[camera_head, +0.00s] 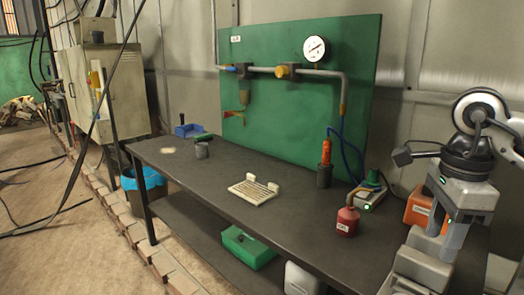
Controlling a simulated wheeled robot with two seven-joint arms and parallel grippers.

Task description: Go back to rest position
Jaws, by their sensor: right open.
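My right gripper (448,236) is at the right side of the picture, its arm coming in from the right edge. Its fingers point down and are apart, with nothing seen between them. It is over or near the right end of the dark workbench (215,177); the exact height cannot be told. Behind its fingers is an orange box (417,209), partly hidden. My left gripper is not in view.
A green panel (290,110) with pipes and a gauge (314,49) stands behind. The bench's middle is mostly clear.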

